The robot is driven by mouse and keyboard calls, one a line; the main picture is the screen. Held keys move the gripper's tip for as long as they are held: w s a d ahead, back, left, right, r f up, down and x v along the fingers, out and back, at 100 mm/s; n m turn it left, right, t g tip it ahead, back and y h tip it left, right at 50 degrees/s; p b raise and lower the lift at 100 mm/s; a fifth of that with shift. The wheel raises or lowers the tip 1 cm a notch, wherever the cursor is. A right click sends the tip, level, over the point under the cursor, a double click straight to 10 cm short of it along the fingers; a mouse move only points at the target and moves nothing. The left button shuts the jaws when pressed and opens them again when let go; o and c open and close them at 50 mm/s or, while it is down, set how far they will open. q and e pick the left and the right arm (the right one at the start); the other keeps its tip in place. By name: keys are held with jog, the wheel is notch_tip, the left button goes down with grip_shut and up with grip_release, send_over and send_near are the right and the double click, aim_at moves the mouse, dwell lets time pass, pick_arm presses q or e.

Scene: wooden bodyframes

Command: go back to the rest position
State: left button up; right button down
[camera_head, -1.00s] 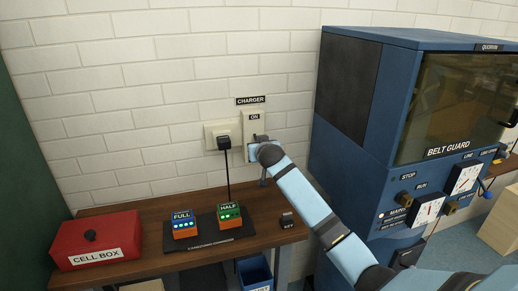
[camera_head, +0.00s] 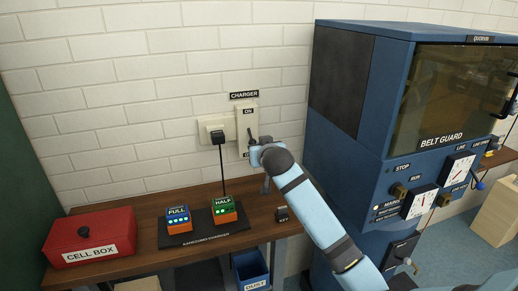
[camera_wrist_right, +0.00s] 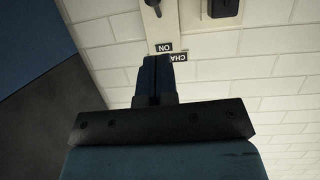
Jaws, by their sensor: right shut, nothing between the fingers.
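My right arm comes in from the lower right in the head view, and its wrist end (camera_head: 262,153) is close to the wall switch (camera_head: 247,122) under the CHARGER label. The switch is a pale plate with a dark lever and an ON label. In the right wrist view my right gripper (camera_wrist_right: 157,60) is shut and empty, with its blue fingers together and pointing towards the switch plate (camera_wrist_right: 161,30). I cannot tell the exact gap to the plate. My left gripper is not in view.
A blue machine (camera_head: 340,165) stands close to the right of my arm. A black plug (camera_head: 217,137) is in the wall.

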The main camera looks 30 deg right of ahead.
jog(key=shift+f, duration=0.1)
jog(key=s+a+f+n+y+p, duration=0.1)
jog(key=s+a+f+n, duration=0.2)
jog(key=f, duration=0.4)
jog(key=s+a+f+y+p, duration=0.1)
jog(key=s+a+f+y, duration=0.1)
jog(key=s+a+f, duration=0.3)
jog(key=s+a+f+n+g+y+p, duration=0.1)
jog(key=s+a+f, duration=0.3)
jog(key=s, duration=0.5)
jog(key=s+a+f+n+g+y, duration=0.1)
jog(key=s+a+f+y, duration=0.1)
jog(key=s+a+f, duration=0.2)
jog(key=s+a+f+n+y+p, duration=0.1)
jog(key=s+a+f, duration=0.3)
jog(key=s+f, duration=0.5)
jog(key=s, duration=0.7)
jog(key=shift+f+g+p, duration=0.15)
jog(key=shift+g+p, duration=0.15)
jog(key=shift+g, duration=0.1)
jog(key=shift+d, duration=0.1)
